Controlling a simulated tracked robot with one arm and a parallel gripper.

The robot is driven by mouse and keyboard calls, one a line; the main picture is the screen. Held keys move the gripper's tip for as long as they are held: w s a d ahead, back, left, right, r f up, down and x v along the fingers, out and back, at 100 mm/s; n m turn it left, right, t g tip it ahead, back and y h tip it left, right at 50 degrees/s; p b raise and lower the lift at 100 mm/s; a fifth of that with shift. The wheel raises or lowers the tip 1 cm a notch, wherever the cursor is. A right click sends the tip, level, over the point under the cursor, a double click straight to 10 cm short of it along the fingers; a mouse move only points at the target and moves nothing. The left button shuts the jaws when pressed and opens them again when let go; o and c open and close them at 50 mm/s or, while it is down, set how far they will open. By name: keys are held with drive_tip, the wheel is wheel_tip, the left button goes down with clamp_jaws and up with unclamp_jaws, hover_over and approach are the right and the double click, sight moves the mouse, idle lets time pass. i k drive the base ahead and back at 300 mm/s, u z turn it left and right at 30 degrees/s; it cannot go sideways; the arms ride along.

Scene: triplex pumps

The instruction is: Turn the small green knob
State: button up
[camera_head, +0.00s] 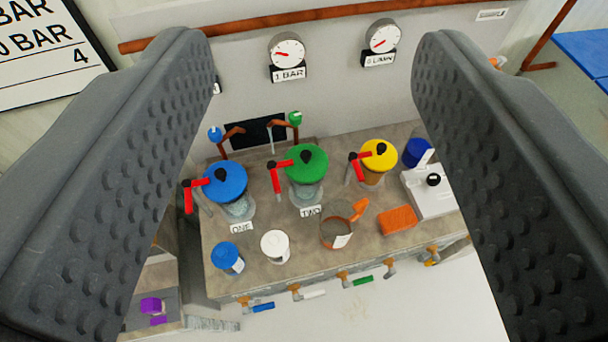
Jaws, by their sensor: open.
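A small green knob (295,118) sits on a copper pipe at the back of the bench, just behind the large green-lidded vessel (306,163) labelled TWO. A small blue knob (215,134) sits on a similar pipe to its left. A green-handled valve (363,281) is on the bench's front edge. My gripper (314,60) is open and empty, with its two dark, dimpled fingers at the left and right of the view. The green knob shows between the fingers, apart from both.
Blue-lidded (225,181) and yellow-lidded (379,156) vessels flank the green one, with red-handled valves beside them. Gauges (287,52) hang behind.

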sight(295, 118)
drive_tip(key=u, duration=0.05)
drive_tip(key=k, duration=0.65)
drive_tip(key=z, duration=0.65)
drive_tip(key=i, duration=1.6)
drive_tip(key=u, duration=0.25)
